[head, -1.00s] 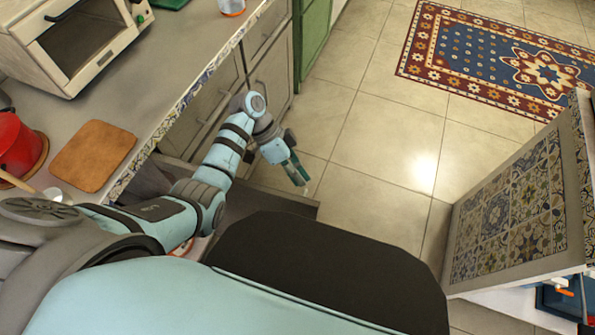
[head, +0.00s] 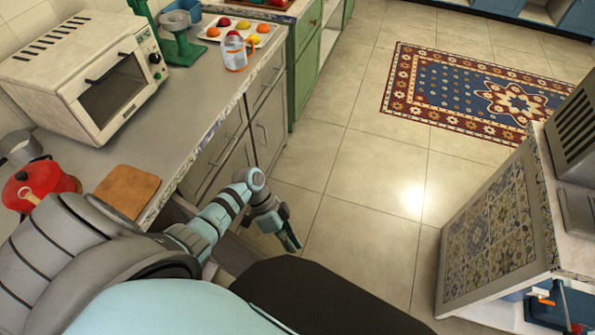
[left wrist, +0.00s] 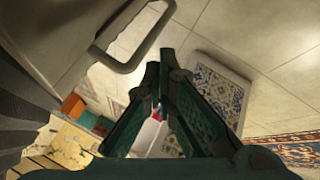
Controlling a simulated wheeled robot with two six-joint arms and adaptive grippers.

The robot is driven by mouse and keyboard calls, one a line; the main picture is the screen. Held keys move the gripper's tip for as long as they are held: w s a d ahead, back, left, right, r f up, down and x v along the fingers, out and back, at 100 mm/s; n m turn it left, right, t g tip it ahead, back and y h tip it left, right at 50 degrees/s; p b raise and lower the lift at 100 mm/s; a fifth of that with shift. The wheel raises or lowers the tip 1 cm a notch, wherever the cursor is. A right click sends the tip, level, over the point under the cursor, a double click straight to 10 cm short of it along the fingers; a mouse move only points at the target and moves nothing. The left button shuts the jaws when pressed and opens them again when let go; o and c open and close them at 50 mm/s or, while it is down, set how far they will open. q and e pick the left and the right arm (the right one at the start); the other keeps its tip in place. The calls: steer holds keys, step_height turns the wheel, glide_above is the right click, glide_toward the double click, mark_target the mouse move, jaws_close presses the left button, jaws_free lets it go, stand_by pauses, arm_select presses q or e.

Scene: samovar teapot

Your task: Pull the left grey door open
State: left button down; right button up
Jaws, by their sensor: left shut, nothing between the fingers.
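Grey cabinet fronts (head: 222,163) with bar handles run under the counter at the left in the head view. My left arm hides their near end. My left gripper (head: 293,246) is in front of them, over the floor, pointing down, shut and empty. In the left wrist view, its fingers (left wrist: 155,75) meet at the tips. A grey panel (left wrist: 55,45) with a grey bar handle (left wrist: 128,62) fills the upper left there. The handle is beside the fingertips, not between them. I cannot tell which door this panel is. My right gripper is not in view.
A tiled island (head: 490,235) stands at the right. The tiled floor (head: 360,180) between is clear, with a patterned rug (head: 465,90) farther back.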

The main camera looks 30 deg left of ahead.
arm_select(q)
steer(key=w+v, duration=0.1)
steer(key=v, duration=1)
steer(key=shift+a+r, duration=0.2)
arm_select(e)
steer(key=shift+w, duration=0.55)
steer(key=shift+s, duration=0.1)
